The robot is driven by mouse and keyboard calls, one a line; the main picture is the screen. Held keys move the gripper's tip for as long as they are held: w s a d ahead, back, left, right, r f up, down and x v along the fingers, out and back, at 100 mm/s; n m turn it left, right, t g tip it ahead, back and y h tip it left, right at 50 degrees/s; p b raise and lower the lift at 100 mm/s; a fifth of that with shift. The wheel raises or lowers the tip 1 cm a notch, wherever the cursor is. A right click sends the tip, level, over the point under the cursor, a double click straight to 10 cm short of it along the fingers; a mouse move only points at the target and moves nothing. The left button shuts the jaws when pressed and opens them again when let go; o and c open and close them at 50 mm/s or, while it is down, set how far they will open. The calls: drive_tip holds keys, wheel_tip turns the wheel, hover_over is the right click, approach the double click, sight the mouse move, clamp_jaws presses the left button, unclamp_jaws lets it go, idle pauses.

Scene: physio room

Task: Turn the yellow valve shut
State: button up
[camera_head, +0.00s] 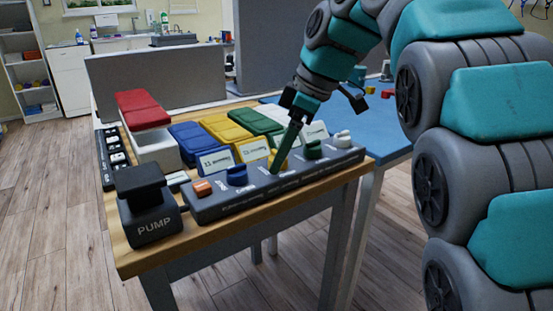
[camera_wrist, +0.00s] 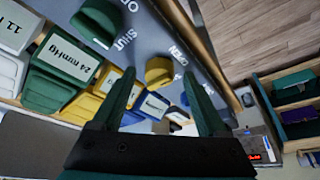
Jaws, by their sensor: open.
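The yellow valve (camera_wrist: 160,71) is a round knob on a grey valve panel (camera_head: 227,204). In the wrist view it lies between my gripper's fingertips (camera_wrist: 158,76), with a dark green finger on each side. I cannot tell whether either finger touches it. SHUT and OPEN markings show on the panel on either side of it. In the head view my gripper (camera_head: 281,165) points down at the panel, and its fingers largely hide the yellow valve. The gripper is open and empty. The knob's exact setting is unclear.
On the panel are a blue knob (camera_head: 237,175), a green knob (camera_head: 313,149), a white knob (camera_head: 342,138) and an orange switch (camera_head: 202,188). A black PUMP block (camera_head: 152,219) stands left. Coloured cuffs and labelled cards stand behind. Floor in front is clear.

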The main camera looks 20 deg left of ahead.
drive_tip(key=shift+c, duration=0.2)
clamp_jaws()
idle(0.5)
